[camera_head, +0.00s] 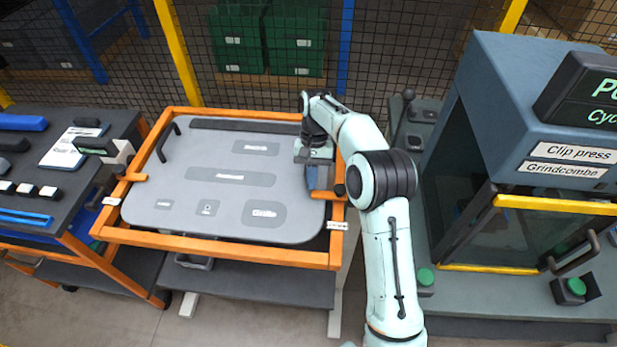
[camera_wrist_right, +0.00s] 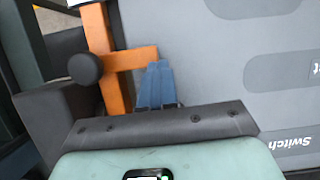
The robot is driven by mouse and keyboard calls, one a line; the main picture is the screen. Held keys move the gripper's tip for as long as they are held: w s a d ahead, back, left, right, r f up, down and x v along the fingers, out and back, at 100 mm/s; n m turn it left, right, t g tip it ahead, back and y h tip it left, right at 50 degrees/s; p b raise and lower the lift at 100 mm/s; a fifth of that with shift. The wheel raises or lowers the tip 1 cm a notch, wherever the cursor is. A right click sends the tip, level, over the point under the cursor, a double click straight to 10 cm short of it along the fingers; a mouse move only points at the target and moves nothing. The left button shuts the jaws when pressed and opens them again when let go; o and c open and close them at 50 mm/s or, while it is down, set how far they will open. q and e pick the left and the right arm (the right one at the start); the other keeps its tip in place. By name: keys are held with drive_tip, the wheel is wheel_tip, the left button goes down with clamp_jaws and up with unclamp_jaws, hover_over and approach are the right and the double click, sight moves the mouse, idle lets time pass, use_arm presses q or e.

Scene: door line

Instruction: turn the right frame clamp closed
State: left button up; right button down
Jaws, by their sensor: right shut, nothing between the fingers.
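The grey door panel (camera_head: 225,165) lies in an orange frame (camera_head: 215,252). The right frame clamp (camera_head: 328,195) is an orange bar at the frame's right side; it points inward over the panel's edge. In the right wrist view the clamp (camera_wrist_right: 132,60) runs from the frame side, by a black knob (camera_wrist_right: 85,69), to my fingertips. My right gripper (camera_head: 312,183) is shut and empty, its blue fingers (camera_wrist_right: 155,72) at the clamp's inner end; I cannot tell whether they touch it. My left gripper is not in view.
A clip press (camera_head: 530,120) stands close on the right of my right arm. A cart with tools (camera_head: 60,165) stands at the left. Green bins (camera_head: 240,40) sit behind the mesh fence.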

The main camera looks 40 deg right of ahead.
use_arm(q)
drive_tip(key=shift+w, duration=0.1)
use_arm(e)
drive_tip(key=shift+f, duration=0.15)
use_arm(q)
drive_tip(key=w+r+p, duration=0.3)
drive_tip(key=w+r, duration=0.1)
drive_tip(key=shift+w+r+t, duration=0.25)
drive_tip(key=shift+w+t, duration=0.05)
use_arm(e)
drive_tip(key=v, duration=1.3)
drive_tip(key=shift+r, duration=0.3)
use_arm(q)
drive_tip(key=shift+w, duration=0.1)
use_arm(e)
drive_tip(key=shift+w, duration=0.2)
